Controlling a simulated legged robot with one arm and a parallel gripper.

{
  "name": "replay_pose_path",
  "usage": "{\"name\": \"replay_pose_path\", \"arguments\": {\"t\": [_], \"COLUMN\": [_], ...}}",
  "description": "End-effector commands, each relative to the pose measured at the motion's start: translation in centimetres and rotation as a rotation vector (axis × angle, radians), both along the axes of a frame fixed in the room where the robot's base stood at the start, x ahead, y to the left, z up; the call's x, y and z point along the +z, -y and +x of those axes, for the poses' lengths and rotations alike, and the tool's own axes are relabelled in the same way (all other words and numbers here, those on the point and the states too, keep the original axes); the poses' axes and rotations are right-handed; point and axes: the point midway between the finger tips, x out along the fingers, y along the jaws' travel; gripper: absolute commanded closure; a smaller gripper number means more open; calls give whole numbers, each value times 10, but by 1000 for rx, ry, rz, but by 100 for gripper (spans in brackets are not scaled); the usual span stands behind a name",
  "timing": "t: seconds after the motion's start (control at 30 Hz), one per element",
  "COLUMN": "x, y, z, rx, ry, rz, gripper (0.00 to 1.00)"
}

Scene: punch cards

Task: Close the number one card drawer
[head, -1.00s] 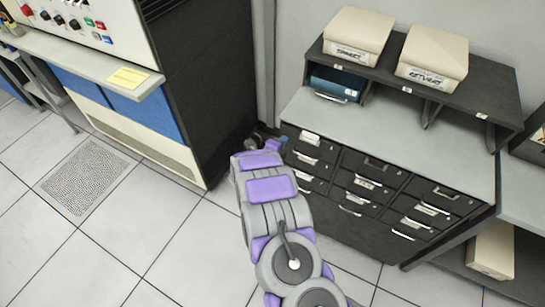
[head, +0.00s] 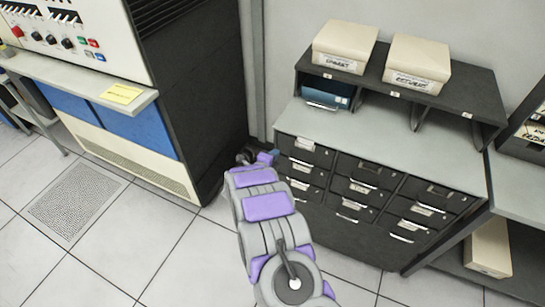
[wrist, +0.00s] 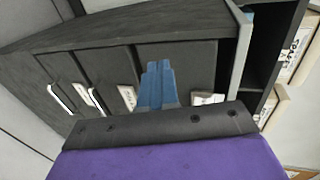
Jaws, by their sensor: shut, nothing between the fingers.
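The dark card cabinet (head: 340,228) has small drawers in rows and columns, with pale labels and metal handles. The top-left drawer (head: 304,153) is nearest my gripper; its number is not readable, and I cannot tell how far it stands out. My gripper (head: 267,158) is just left of that drawer, mostly hidden behind my purple and grey arm. In the wrist view my blue fingers (wrist: 160,72) are together and empty, in front of a dark drawer panel (wrist: 192,62). I cannot tell whether they touch it. A label (wrist: 208,99) shows beside the fingers.
A grey counter (head: 375,150) tops the drawers, with a shelf holding two beige boxes (head: 345,47) (head: 417,62) and a blue binder (head: 327,92). A tall dark machine (head: 190,90) stands close on the left. The tiled floor (head: 150,240) in front is clear.

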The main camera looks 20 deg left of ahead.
Motion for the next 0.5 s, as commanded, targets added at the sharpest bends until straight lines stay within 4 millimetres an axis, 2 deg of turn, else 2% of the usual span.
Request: {"name": "replay_pose_path", "arguments": {"t": [0.23, 0.5], "x": [10, 22], "y": [0, -5], "z": [-25, -70], "rx": [2, 3], "ry": [-7, -7], "rz": [3, 1], "gripper": [100, 100]}}
